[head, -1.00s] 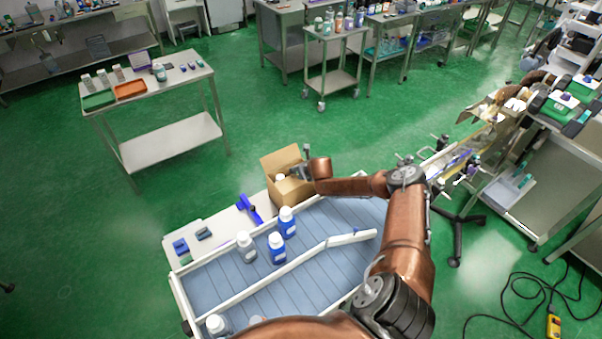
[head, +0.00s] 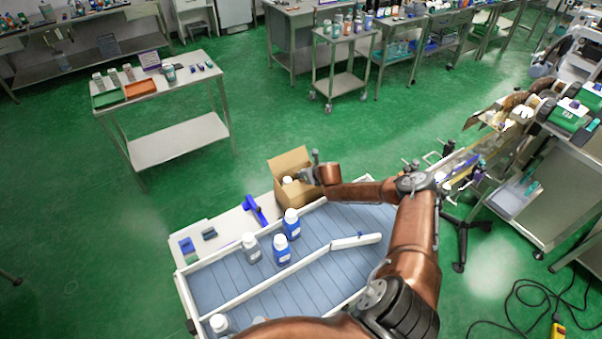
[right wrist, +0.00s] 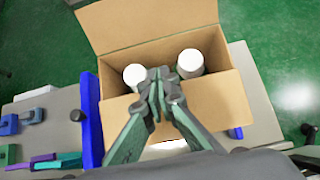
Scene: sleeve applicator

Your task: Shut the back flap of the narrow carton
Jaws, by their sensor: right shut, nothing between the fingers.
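The narrow carton (head: 296,191) is a brown cardboard box on the white table behind the blue conveyor tray. Its back flap (head: 289,161) stands up, tilted outward; it also shows at the top of the right wrist view (right wrist: 145,22). Two white-capped bottles stand inside, a left one (right wrist: 134,75) and a right one (right wrist: 190,62). My right gripper (right wrist: 160,82) is shut and empty, over the carton's opening between the bottle caps; it also shows in the head view (head: 308,172) at the carton's right side. My left gripper is not in view.
Several bottles (head: 281,249) stand on the tray (head: 320,222) in front. Green floor lies open behind the carton.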

